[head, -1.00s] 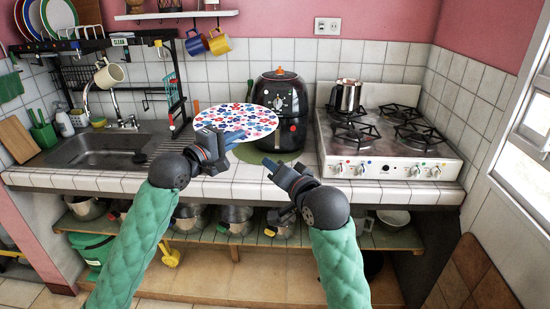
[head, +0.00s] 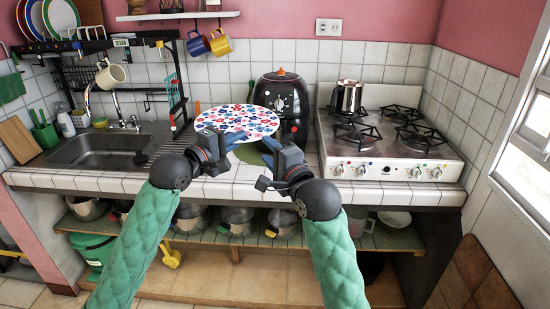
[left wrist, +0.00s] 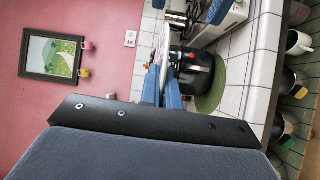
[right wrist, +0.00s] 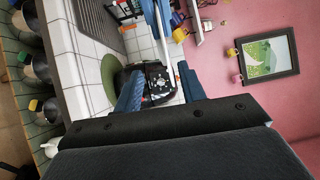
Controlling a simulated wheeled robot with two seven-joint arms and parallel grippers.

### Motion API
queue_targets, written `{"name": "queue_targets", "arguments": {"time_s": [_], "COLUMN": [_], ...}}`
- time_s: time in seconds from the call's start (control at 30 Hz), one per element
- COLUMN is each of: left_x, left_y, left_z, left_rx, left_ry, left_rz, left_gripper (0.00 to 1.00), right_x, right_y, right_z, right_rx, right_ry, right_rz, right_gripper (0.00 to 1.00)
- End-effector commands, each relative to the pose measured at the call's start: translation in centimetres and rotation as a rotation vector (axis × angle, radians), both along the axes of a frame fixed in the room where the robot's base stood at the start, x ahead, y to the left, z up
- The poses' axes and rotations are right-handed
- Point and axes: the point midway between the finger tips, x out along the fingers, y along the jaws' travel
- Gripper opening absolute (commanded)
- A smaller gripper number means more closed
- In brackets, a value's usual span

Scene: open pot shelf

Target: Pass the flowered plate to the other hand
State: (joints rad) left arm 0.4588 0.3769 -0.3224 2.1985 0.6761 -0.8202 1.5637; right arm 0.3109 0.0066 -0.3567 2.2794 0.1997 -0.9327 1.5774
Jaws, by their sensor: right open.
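The flowered plate (head: 237,119), white with red and blue flowers, is held up roughly level above the counter. My left gripper (head: 228,141) is shut on its near rim. In the left wrist view the plate (left wrist: 164,48) shows edge-on between the blue fingers (left wrist: 163,88). My right gripper (head: 268,151) is open and empty, just right of and below the plate's near right rim. In the right wrist view its fingers (right wrist: 160,88) stand wide apart, with the pale plate edge beyond them.
A black air fryer (head: 280,98) stands behind the plate, on or beside a green round mat (head: 250,154). A stove (head: 388,145) with a steel pot (head: 347,96) is on the right. The sink (head: 92,150) and dish rack are on the left. Pots fill the shelf below.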

Motion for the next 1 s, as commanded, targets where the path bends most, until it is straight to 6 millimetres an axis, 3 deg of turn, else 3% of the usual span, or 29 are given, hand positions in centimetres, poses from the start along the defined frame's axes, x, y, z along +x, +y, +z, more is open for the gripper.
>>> {"name": "queue_targets", "arguments": {"time_s": [0.5,1.0], "left_x": [0.0,0.0], "left_y": [0.0,0.0], "left_z": [0.1,0.1], "left_rx": [-0.001,-0.001], "left_ry": [-0.002,-0.002], "left_rz": [0.000,0.000], "left_gripper": [0.00,0.00], "right_x": [6.7,8.0], "right_y": [3.8,4.4], "right_z": [0.5,0.5], "right_rx": [-0.003,-0.002], "right_ry": [-0.001,0.000], "right_rz": [0.001,0.000], "right_gripper": [0.40,0.40]}}
